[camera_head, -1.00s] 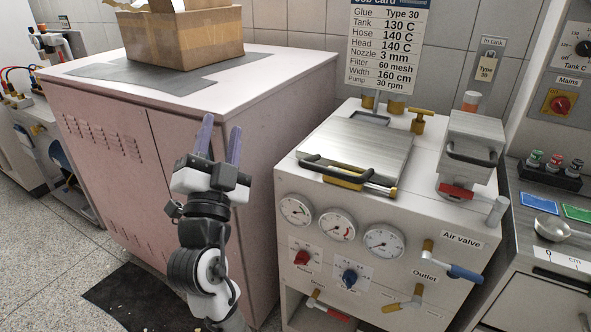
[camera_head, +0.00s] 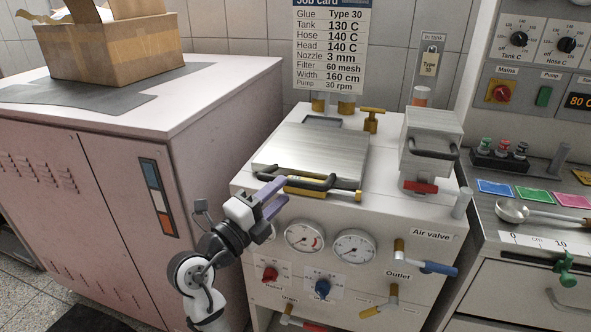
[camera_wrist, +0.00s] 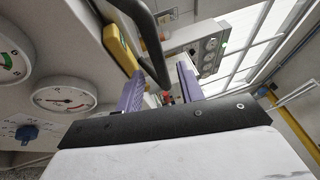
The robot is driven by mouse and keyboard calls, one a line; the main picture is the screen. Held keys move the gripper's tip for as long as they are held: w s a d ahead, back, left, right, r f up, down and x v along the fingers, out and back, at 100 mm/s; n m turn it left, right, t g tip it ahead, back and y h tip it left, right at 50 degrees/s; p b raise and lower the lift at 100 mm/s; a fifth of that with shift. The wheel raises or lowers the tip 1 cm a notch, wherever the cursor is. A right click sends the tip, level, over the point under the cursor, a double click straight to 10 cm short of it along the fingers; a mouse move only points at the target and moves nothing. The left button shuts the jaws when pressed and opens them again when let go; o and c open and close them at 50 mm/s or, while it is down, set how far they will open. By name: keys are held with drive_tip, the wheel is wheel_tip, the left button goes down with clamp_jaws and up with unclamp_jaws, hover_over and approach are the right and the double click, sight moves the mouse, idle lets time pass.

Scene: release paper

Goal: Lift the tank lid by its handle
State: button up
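The tank lid (camera_head: 312,150) is a flat silver metal plate lying shut on top of the pale glue machine. Its black bar handle (camera_head: 318,184) runs along the lid's front edge, above a yellow strip. My gripper (camera_head: 284,193) has two purple fingers spread apart, just in front of the handle's left part. In the wrist view the open gripper (camera_wrist: 160,86) faces the black handle (camera_wrist: 151,42), which shows between and above the fingers. I cannot tell whether any finger touches it. Nothing is held.
Below the handle are gauges (camera_head: 354,248) and knobs. A smaller metal block with its own black handle (camera_head: 433,153) stands right of the lid. A brass valve (camera_head: 371,120) stands behind. A pinkish cabinet (camera_head: 115,195) with a cardboard box (camera_head: 128,50) is at left.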

sight(288, 185)
drive_tip(key=p+x, duration=0.1)
drive_tip(key=x, duration=0.5)
drive_tip(key=shift+w+d+p, duration=0.1)
drive_tip(key=shift+w+p, duration=0.15)
drive_tip(key=shift+p, duration=0.15)
clamp_jaws()
